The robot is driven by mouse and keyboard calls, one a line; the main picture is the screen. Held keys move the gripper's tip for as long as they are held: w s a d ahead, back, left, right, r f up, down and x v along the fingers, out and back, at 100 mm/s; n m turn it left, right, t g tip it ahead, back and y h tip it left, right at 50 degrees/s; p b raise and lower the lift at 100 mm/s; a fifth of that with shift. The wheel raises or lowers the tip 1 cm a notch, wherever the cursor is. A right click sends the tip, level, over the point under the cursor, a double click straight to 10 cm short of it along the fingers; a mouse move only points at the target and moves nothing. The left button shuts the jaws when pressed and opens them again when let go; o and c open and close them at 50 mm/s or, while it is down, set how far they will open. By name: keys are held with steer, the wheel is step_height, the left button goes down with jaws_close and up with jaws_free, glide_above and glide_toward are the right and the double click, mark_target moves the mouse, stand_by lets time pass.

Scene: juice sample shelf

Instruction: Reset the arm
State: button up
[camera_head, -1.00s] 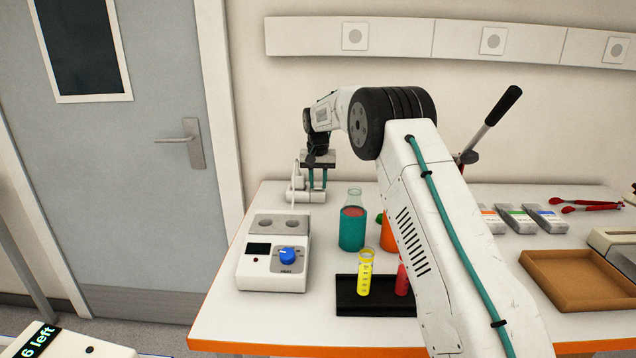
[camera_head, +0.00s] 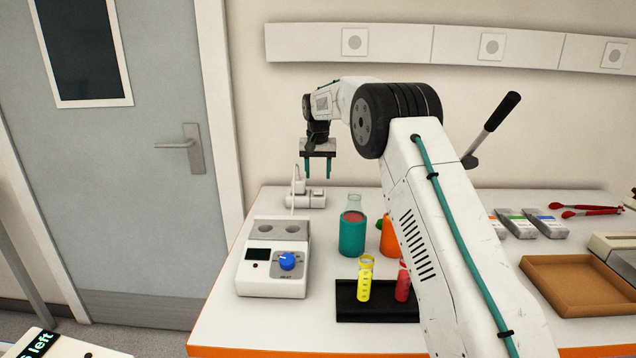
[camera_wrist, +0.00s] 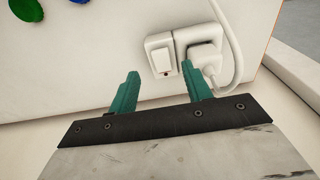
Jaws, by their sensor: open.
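My gripper (camera_head: 317,167) is open and empty, with its two teal fingers pointing down. It hangs above the back left part of the white table, over a white power socket block with a switch (camera_head: 312,198). In the wrist view my gripper (camera_wrist: 163,92) shows its fingers spread apart with nothing between them. The socket block and its plugged-in cable (camera_wrist: 205,55) lie beyond the fingertips there.
A white heater box with a blue knob (camera_head: 273,270) stands front left. A teal-wrapped flask (camera_head: 352,233) stands to its right. A yellow tube (camera_head: 365,280) and a red tube (camera_head: 402,282) stand in a black rack (camera_head: 350,307). A brown tray (camera_head: 570,285) lies at right.

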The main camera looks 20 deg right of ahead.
steer(key=shift+s+r, duration=0.1)
steer(key=shift+r, duration=0.95)
steer(key=s+a+r+n, duration=0.1)
steer(key=s+a+r, duration=0.1)
steer(key=s+r, duration=0.5)
steer(key=s+a+r, duration=0.2)
steer(key=s+a, duration=0.1)
steer(key=s, duration=0.7)
steer(key=s+a+r+n, duration=0.1)
steer(key=s+a+r, duration=0.1)
steer(key=s+r, duration=0.5)
steer(key=s+a+f+n, duration=0.1)
steer(key=s+f, duration=0.3)
steer(key=s, duration=0.7)
steer(key=s+a+f+n, duration=0.1)
steer(key=s+f, duration=0.3)
steer(key=s, duration=0.8)
steer(key=s+a+f+n, duration=0.1)
steer(key=s+f, duration=0.3)
steer(key=s, duration=0.7)
steer(key=shift+s+a+y, duration=0.3)
steer(key=shift+s+a, duration=0.1)
steer(key=shift+a, duration=0.2)
